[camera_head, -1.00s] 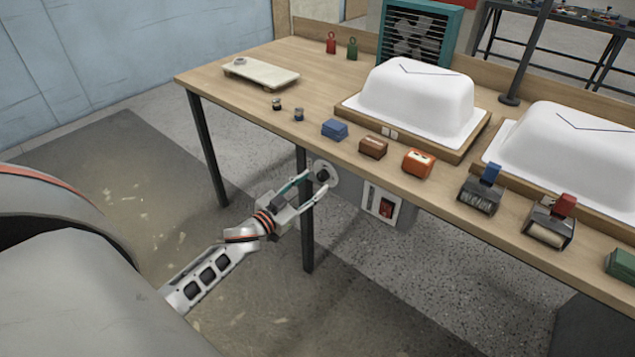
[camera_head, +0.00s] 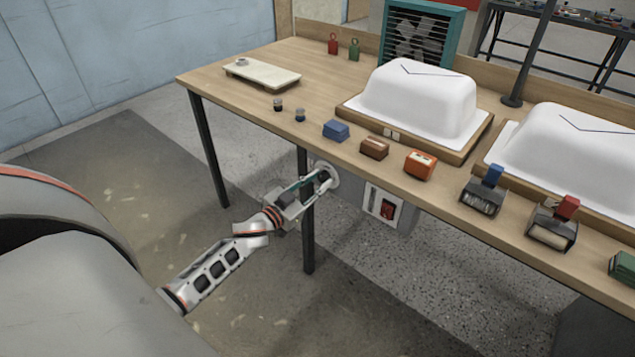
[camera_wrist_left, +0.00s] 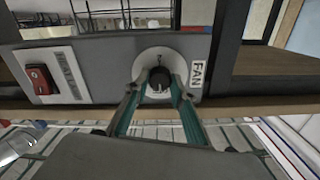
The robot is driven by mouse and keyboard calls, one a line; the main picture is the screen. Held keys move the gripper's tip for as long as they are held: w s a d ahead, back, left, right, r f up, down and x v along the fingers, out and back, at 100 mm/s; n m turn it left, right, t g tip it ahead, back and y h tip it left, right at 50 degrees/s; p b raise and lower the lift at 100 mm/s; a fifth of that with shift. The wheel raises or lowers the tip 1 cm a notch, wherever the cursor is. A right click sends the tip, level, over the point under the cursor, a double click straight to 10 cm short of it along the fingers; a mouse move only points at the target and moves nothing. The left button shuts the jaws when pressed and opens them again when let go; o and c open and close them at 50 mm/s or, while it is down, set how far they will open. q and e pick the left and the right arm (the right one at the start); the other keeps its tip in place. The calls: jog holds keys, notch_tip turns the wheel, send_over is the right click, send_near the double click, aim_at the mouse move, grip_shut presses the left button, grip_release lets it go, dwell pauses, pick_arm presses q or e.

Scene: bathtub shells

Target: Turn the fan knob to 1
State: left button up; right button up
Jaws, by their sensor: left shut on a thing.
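The fan knob (camera_wrist_left: 160,80) is a dark round knob on a pale dial plate (camera_wrist_left: 150,65). In the left wrist view a "FAN" label (camera_wrist_left: 197,74) sits beside it on the grey control box (camera_wrist_left: 105,58). My left gripper (camera_wrist_left: 160,92) is shut on the knob, one teal finger on each side. In the head view my left gripper (camera_head: 322,177) reaches the dial plate (camera_head: 330,174) under the table's front edge and covers most of the knob. The dial's numbers and the pointer setting are too small to read surely. My right gripper is not in view.
A red switch (camera_head: 387,208) sits on the box beside the dial. A table leg (camera_head: 307,240) stands close to my left gripper. The table (camera_head: 225,95) holds two white shells (camera_head: 420,100) and small tools near its front edge. A fan (camera_head: 420,38) stands at the back.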

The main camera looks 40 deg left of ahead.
pick_arm(q)
jog(key=shift+m, duration=0.9)
jog(key=m, duration=0.7)
jog(key=shift+f, duration=0.1)
jog(key=m+b, duration=0.1)
jog(key=m, duration=0.1)
jog(key=shift+m, duration=0.4)
jog(key=m, duration=0.2)
jog(key=shift+m, duration=0.3)
jog(key=shift+m+b, duration=0.5)
jog(key=shift+m, duration=1.1)
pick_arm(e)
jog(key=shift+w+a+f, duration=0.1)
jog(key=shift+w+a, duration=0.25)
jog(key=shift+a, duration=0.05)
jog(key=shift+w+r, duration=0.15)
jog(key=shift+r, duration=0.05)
